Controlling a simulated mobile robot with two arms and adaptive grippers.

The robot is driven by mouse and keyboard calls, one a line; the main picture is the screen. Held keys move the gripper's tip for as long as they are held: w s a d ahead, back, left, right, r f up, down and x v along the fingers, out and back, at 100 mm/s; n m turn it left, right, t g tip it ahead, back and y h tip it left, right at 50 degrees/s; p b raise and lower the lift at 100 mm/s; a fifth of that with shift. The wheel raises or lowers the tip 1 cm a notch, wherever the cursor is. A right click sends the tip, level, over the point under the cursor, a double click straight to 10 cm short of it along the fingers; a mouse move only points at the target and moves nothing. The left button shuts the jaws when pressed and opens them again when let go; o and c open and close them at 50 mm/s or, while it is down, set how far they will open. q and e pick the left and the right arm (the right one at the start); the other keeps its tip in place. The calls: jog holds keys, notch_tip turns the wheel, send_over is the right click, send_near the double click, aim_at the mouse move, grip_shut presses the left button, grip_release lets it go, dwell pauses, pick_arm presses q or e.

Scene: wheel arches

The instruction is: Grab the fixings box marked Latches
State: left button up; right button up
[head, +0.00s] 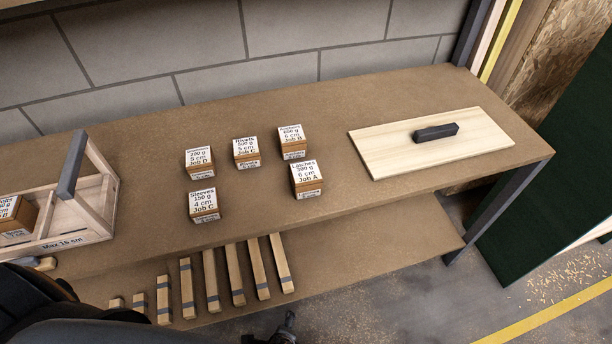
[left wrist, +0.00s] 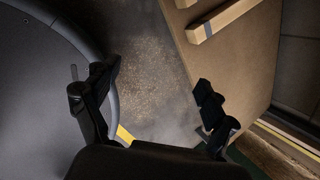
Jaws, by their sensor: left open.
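The fixings box marked Latches (head: 307,179) is a small brown box with a white top label reading Latches, 6 cm, Job A. It stands on the workbench (head: 400,205), at the front right of a group of similar boxes. My left gripper (left wrist: 157,74) is open and empty in the left wrist view, over the floor beside the lower shelf. In the head view a dark gripper part shows at the bottom edge, in front of the bench and clear of the box. My right gripper is not in view.
Boxes marked Sleeves (head: 204,205) and Rivets (head: 246,152), plus two others (head: 292,141) (head: 199,162), stand close by. A wooden tote (head: 98,205) marked Max 16 cm is left. A pale board (head: 385,155) with a dark handle lies right. Several wooden bars (head: 234,275) lie below.

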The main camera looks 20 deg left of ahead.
pick_arm(q)
jog(key=w+d+r+m+t+y, duration=0.1)
jog(key=w+d+r+m+t, duration=0.15)
jog(key=w+r, duration=0.35)
jog(key=w+d+r+m+t+y, duration=0.1)
jog(key=w+d+r+m+t, duration=0.2)
jog(key=r, duration=0.5)
jog(key=m+t+y+p, duration=0.2)
jog(key=m+t+y, duration=0.3)
send_near(303, 162)
jog(key=shift+w+a+f+n+p, duration=0.25)
jog(key=shift+w+a+f+p, duration=0.15)
jog(key=shift+w, duration=0.2)
jog(key=shift+p+x, duration=0.5)
jog(key=shift+x, duration=2.5)
jog(key=c, duration=1.5)
jog(key=shift+r, duration=0.15)
